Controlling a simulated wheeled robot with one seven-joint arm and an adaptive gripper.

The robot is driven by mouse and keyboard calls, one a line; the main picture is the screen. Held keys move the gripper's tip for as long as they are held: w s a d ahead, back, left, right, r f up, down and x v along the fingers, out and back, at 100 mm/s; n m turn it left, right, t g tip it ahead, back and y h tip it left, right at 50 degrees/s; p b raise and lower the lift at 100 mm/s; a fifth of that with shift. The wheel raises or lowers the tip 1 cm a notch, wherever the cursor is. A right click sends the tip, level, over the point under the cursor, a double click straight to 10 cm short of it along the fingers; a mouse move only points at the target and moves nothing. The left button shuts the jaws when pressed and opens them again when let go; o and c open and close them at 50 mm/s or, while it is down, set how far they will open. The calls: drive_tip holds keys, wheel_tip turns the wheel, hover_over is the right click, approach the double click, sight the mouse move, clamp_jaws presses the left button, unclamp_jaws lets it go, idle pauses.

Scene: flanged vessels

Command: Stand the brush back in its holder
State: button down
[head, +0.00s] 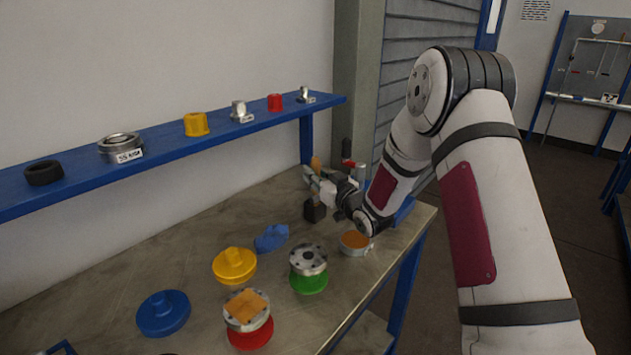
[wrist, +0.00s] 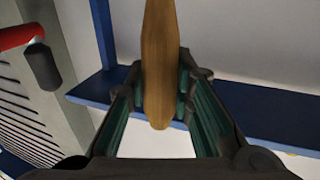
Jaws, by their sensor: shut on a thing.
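The brush shows as a tapered wooden handle (wrist: 159,55) in the wrist view, clasped between the fingertips of my gripper (wrist: 160,88). The bristles are not clearly visible.
A blue wall shelf (head: 75,190) runs behind. A red-and-black item (wrist: 42,65) stands close by.

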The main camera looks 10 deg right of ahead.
drive_tip(key=shift+f, duration=0.85)
drive_tip(key=shift+f, duration=0.2)
drive_tip(key=c, duration=1.4)
unclamp_jaws()
